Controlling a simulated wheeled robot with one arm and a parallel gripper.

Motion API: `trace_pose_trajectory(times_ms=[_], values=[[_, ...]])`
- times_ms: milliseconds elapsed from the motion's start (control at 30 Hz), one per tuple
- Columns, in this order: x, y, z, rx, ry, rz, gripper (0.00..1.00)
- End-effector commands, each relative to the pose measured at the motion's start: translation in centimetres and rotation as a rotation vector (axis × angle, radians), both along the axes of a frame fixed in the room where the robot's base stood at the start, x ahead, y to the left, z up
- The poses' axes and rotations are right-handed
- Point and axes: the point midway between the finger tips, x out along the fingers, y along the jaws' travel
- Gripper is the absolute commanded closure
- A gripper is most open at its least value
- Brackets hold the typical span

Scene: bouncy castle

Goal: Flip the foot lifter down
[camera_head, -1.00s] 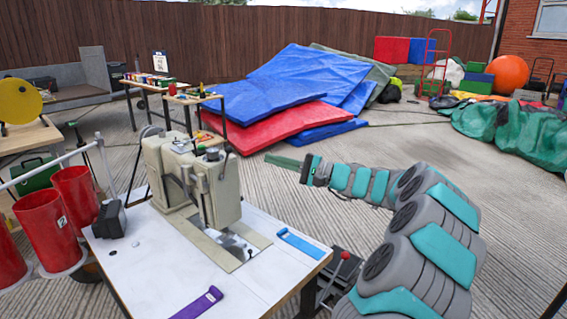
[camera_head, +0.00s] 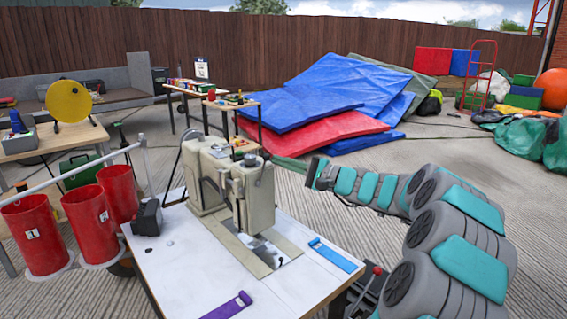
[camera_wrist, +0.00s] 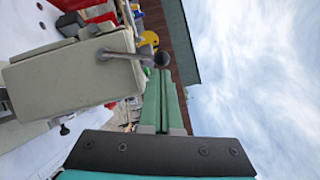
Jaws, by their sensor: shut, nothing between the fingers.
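The beige sewing machine (camera_head: 258,196) stands on a white-topped table (camera_head: 190,262). In the wrist view its beige head (camera_wrist: 70,78) fills the left side. A grey lever with a dark ball knob (camera_wrist: 162,59) sticks out from that head toward my fingers; it looks like the foot lifter. My gripper (camera_wrist: 160,78) is shut and empty, its green fingers together with their tips close to the knob. I cannot tell whether they touch it. In the head view my gripper (camera_head: 282,162) is behind and right of the machine head, its fingers partly hidden by it.
A blue strip (camera_head: 333,256) and a purple strip (camera_head: 230,307) lie on the table. A black box (camera_head: 147,217) sits at its left edge. Red cylinders (camera_head: 90,222) stand to the left. A red-knobbed lever (camera_head: 376,271) is by the table's right side. Mats (camera_head: 310,105) lie behind.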

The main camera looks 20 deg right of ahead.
Motion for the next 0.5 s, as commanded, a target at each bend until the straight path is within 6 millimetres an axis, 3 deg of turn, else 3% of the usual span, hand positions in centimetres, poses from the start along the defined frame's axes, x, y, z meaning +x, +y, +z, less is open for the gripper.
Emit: trace_pose_trajectory(times_ms=[500], values=[[-0.16,0.48,0.48,-0.076,-0.028,0.000,1.00]])
